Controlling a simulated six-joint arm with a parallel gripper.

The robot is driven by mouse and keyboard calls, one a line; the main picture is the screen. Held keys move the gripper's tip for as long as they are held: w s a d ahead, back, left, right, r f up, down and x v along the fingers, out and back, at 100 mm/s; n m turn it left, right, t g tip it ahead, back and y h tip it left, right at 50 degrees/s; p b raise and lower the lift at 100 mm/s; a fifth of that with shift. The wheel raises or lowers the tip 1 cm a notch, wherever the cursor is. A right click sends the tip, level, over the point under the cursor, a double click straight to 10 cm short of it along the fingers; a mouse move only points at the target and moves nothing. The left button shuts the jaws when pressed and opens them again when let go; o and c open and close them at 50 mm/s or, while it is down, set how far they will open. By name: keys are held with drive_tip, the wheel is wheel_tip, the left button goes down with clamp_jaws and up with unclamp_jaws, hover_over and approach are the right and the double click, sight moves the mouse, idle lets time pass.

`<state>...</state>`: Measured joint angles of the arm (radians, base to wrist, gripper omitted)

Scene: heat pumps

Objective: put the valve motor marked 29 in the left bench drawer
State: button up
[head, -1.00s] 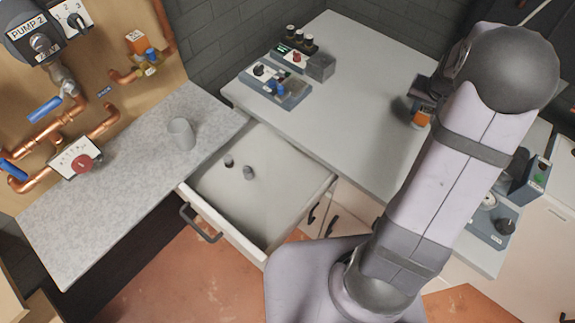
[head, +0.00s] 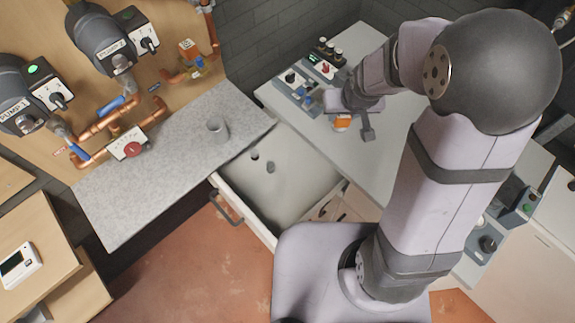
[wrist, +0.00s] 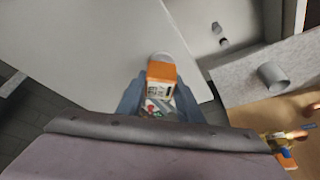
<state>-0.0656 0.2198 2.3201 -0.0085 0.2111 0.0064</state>
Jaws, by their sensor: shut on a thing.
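My gripper (wrist: 158,105) is shut on an orange and white valve motor (wrist: 161,72). In the head view the motor's orange body (head: 343,121) hangs at my gripper (head: 352,106) over the grey bench top. The number on the motor is too small to read. The open drawer (head: 232,202) is left of my gripper, below the bench top. Two small dark cylindrical pieces (head: 271,168) lie inside it; they also show in the wrist view (wrist: 223,42).
A grey cup (head: 217,130) stands on the speckled counter (head: 150,175) left of the drawer. Control boxes (head: 298,92) sit at the back of the bench. A second valve motor (head: 187,47) is on the wall pipes. Most of the drawer floor is clear.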

drive_tip(key=s+a+f+n+y+b, duration=0.1)
drive_tip(key=s+a+f+n+b, duration=0.15)
drive_tip(key=f, duration=0.55)
drive_tip(key=s+a+f+n+b, duration=0.1)
drive_tip(key=s+a+f+b, duration=0.2)
drive_tip(key=f, duration=0.5)
drive_tip(key=s+a+f+n+y+b, duration=0.1)
drive_tip(key=s+a+f+n+b, duration=0.15)
drive_tip(key=f, duration=0.45)
drive_tip(key=n+g+y, duration=0.1)
drive_tip(key=n, duration=0.1)
hover_over(284, 189)
drive_tip(key=f, duration=0.1)
drive_tip(key=shift+d+f+b, duration=0.1)
drive_tip(key=shift+f+b, duration=0.5)
drive_tip(key=shift+f, duration=4.45)
drive_tip(key=shift+f, duration=0.1)
drive_tip(key=o, duration=1.3)
